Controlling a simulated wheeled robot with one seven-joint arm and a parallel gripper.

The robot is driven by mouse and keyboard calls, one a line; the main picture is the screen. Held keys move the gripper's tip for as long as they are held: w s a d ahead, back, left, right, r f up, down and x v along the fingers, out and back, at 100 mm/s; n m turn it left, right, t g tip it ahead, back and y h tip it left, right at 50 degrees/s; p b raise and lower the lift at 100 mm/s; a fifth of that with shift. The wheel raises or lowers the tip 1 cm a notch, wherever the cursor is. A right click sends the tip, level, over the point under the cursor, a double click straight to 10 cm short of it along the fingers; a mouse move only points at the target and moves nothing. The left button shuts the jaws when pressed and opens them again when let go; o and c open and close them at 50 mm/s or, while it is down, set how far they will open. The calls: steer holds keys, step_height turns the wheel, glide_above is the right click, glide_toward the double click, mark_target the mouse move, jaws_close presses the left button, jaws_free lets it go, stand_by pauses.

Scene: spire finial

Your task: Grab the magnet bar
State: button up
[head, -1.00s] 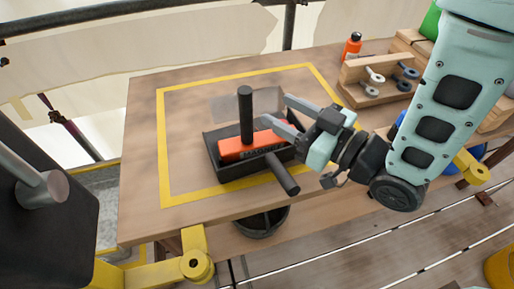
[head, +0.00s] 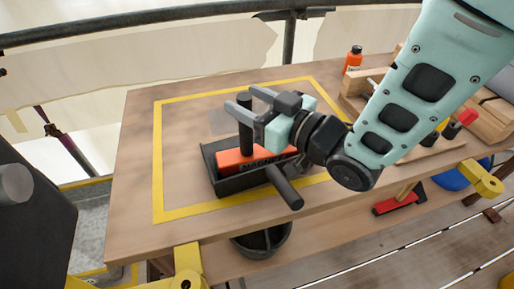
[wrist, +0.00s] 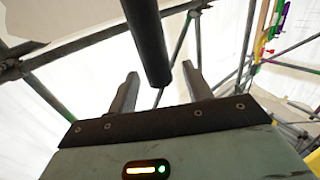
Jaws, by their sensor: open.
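The magnet bar (head: 235,162) is an orange block with dark lettering, lying in a black tray (head: 240,184) on the wooden table. A black upright post (head: 245,140) rises from it, and a second black rod (head: 285,188) sticks out toward the front right. My gripper (head: 243,102) is open and empty, at the top of the upright post, partly covering it. In the wrist view the dark post (wrist: 147,40) comes down between and beyond the two open fingers (wrist: 160,88). I cannot tell whether a finger touches it.
A yellow taped outline (head: 158,165) surrounds the tray on the table (head: 130,195). An orange bottle (head: 353,59) and wooden blocks stand at the back right. A black bucket (head: 262,240) is below the front edge. The table's left part is clear.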

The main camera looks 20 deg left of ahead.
steer(key=shift+w+a, duration=0.35)
steer(key=shift+a, duration=0.25)
jaws_close()
steer(key=shift+r, duration=0.15)
